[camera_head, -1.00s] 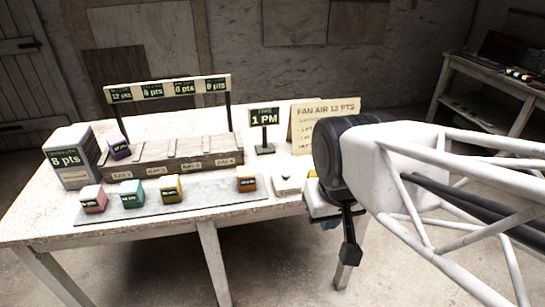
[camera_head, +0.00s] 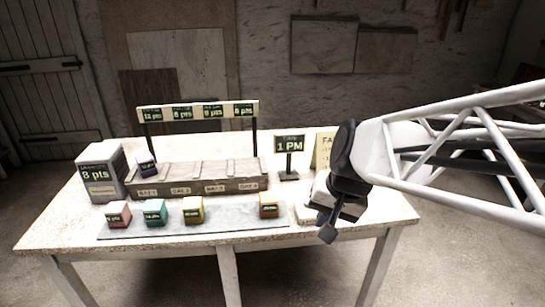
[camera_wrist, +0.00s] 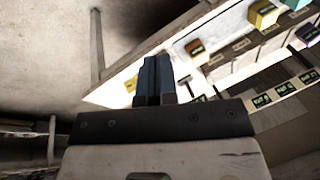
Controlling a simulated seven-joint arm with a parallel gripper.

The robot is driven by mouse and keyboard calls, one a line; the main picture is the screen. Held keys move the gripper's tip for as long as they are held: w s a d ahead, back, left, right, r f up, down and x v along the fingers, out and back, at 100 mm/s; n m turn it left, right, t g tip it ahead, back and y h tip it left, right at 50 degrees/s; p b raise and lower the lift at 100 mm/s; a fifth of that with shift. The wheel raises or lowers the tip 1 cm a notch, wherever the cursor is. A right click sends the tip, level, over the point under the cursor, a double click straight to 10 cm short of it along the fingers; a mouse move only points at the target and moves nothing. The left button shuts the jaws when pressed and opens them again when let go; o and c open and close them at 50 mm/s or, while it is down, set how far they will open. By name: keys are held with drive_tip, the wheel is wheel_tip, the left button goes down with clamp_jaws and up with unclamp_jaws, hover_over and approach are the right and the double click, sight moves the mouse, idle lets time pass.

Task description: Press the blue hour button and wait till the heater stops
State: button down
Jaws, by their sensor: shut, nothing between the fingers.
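No blue hour button can be made out now. A low white pad (camera_head: 304,214) lies at the right front of the table, partly hidden by my gripper (camera_head: 327,234). My gripper is shut and empty, pointing down over the table's right front. In the wrist view its dark blue-grey fingers (camera_wrist: 153,65) are together, with the table's pale edge behind them. A black sign reading "1 PM" (camera_head: 289,143) stands behind the pad. No heater can be told for certain; a grey box marked "8 pts" (camera_head: 101,172) stands at the left.
Pink (camera_head: 117,214), teal (camera_head: 154,212), yellow (camera_head: 193,210) and orange (camera_head: 268,205) blocks stand on a grey mat (camera_head: 230,222). A pale sign (camera_head: 322,152) is partly covered by my arm.

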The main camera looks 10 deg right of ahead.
drive_tip(key=w+d+f+m+t+y, duration=0.1)
drive_tip(key=w+m, duration=0.4)
drive_tip(key=w, duration=0.5)
drive_tip(key=w+d+f+m+t+y, duration=0.1)
drive_tip(key=w+d+f+m, duration=0.2)
drive_tip(key=w, duration=0.8)
drive_tip(key=w+d+f+m+t+y, duration=0.1)
drive_tip(key=w+d+f+m+t, duration=0.1)
drive_tip(key=w+f+m, duration=0.5)
drive_tip(key=shift+w+y, duration=0.4)
drive_tip(key=shift+w, duration=1.65)
drive_tip(key=shift+f, duration=0.1)
drive_tip(key=shift+f, duration=0.15)
drive_tip(key=shift+f, duration=4.25)
drive_tip(key=shift+f, duration=0.15)
drive_tip(key=shift+d+f, duration=0.1)
drive_tip(key=shift+f, duration=0.15)
